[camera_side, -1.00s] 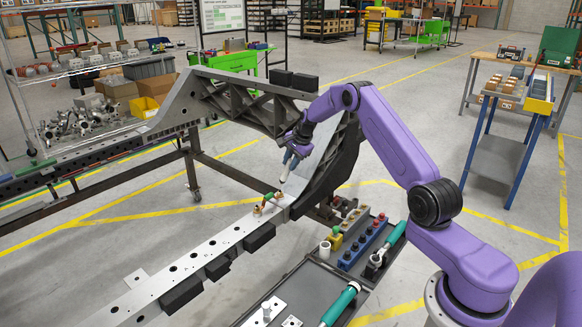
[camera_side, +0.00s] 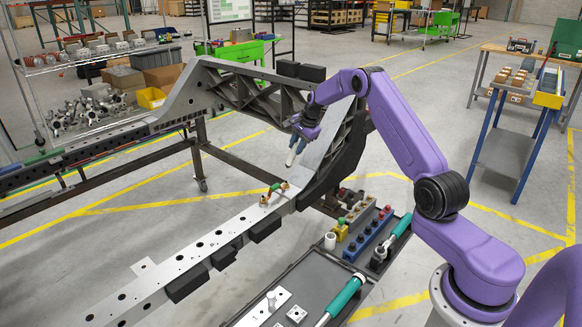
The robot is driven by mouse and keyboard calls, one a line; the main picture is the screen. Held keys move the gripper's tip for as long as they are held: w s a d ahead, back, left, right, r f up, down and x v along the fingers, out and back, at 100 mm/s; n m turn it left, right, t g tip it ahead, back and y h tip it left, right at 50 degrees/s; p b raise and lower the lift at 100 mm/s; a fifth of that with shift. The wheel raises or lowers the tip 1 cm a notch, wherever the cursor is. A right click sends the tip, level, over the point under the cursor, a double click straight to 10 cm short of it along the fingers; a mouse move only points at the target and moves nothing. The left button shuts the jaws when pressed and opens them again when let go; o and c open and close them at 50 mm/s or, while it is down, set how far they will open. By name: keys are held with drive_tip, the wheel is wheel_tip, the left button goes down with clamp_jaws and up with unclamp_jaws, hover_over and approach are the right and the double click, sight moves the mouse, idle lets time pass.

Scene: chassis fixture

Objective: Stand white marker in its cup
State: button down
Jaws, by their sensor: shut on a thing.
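My gripper (camera_side: 297,140) is above the chassis, in front of its sloped grey plate, and points down. It is shut on the white marker (camera_side: 291,157), a small pale stick below the fingers. The marker hangs roughly upright, slightly tilted, clear of the rail below. The fingers hide its upper part. A small white cup-like cylinder (camera_side: 330,241) stands at the left edge of the dark tray, to the lower right of my gripper. It looks like the cup, but its inside is too small to make out.
The dark tray (camera_side: 310,277) holds teal-handled tools (camera_side: 343,298), a blue block with knobs (camera_side: 366,240) and a tan block (camera_side: 361,211). Small brass and green fittings (camera_side: 274,191) stand on the chassis rail (camera_side: 200,252). The raised chassis arch (camera_side: 240,88) is behind my gripper.

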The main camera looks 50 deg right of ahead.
wheel_tip(320, 180, up, 5)
drive_tip(key=shift+r, duration=0.15)
drive_tip(key=s+d+g, duration=0.2)
drive_tip(key=s+g, duration=0.1)
drive_tip(key=s, duration=1.3)
wheel_tip(320, 180, down, 25)
drive_tip(key=g, duration=0.1)
drive_tip(key=shift+a+g, duration=0.25)
drive_tip(key=shift+g, duration=0.05)
drive_tip(key=shift+w+f, duration=0.1)
drive_tip(key=shift+f, duration=0.15)
idle(0.4)
drive_tip(key=shift+f, duration=2.95)
